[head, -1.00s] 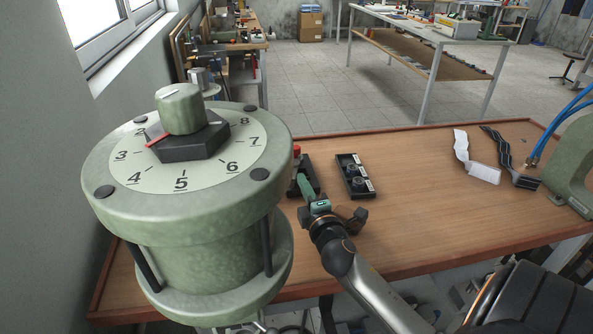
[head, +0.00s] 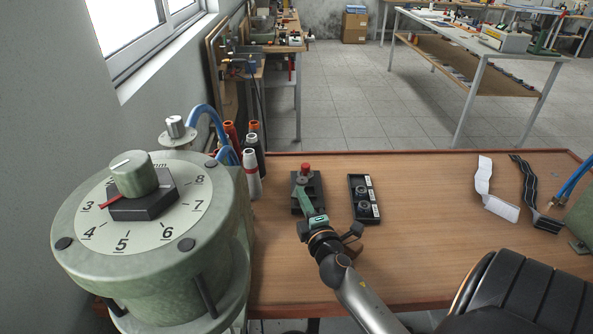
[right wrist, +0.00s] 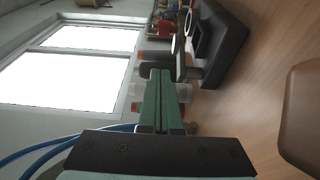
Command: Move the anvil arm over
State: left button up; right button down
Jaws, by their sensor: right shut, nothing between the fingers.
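A small black fixture (head: 317,187) with a red knob (head: 305,167) on top stands on the wooden bench, left of the middle. The right wrist view shows its dark base (right wrist: 228,50) and pale ring-like parts. My right gripper (head: 303,190) reaches it from the front, with its green fingers shut and empty. In the right wrist view the fingertips (right wrist: 160,74) are close to a dark round part of the fixture; I cannot tell whether they touch it. I cannot clearly make out which part is the anvil arm. My left gripper is out of view.
A large green machine with a numbered dial (head: 140,215) stands at the left. Several thread cones (head: 252,175) stand behind it. A black tray (head: 364,199) with two round parts lies right of the fixture. Strips (head: 490,190) lie farther right; the bench between is clear.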

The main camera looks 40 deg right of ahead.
aim_at(301, 180)
jog(key=x, duration=1)
jog(key=shift+w+d, duration=0.15)
jog(key=shift+w, duration=0.1)
jog(key=shift+s+d+p, duration=0.3)
jog(key=shift+s+d, duration=0.05)
jog(key=shift+s, duration=0.05)
jog(key=shift+s+d, duration=0.35)
jog(key=shift+s, duration=0.05)
